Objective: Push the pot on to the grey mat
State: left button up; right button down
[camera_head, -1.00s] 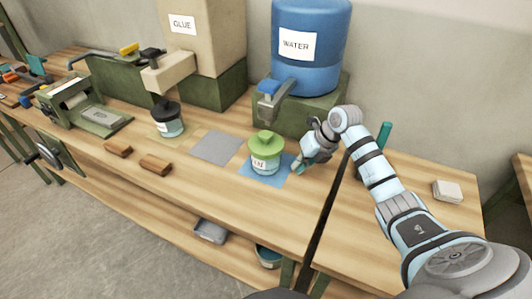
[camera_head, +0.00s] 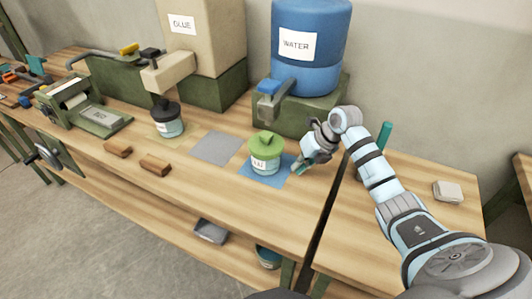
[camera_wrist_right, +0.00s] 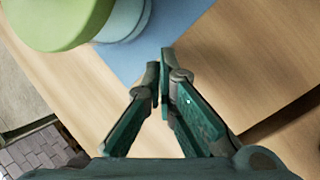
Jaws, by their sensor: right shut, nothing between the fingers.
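The pot (camera_head: 265,158) is pale blue with a green lid and a white label. It stands upright on the blue mat (camera_head: 277,179) below the water tank's tap. The grey mat (camera_head: 217,149) lies bare to the left of the pot. My right gripper (camera_head: 298,171) is shut and empty, low at the right edge of the blue mat, apart from the pot. In the right wrist view the shut fingers (camera_wrist_right: 161,85) are over the blue mat's edge, and the green lid (camera_wrist_right: 55,22) is at the upper left. My left gripper is not in view.
A second pot with a dark lid (camera_head: 167,120) stands on a tan mat under the glue dispenser (camera_head: 200,50). The blue water tank (camera_head: 310,45) stands behind. Two brown wooden blocks (camera_head: 155,164) lie at the front left. A gap splits the two tables.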

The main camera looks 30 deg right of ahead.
jog(key=shift+f+b, duration=0.9)
jog(key=shift+f, duration=0.45)
jog(key=shift+r+p, duration=0.55)
jog(key=shift+r, duration=0.05)
jog(key=shift+w+a, duration=0.1)
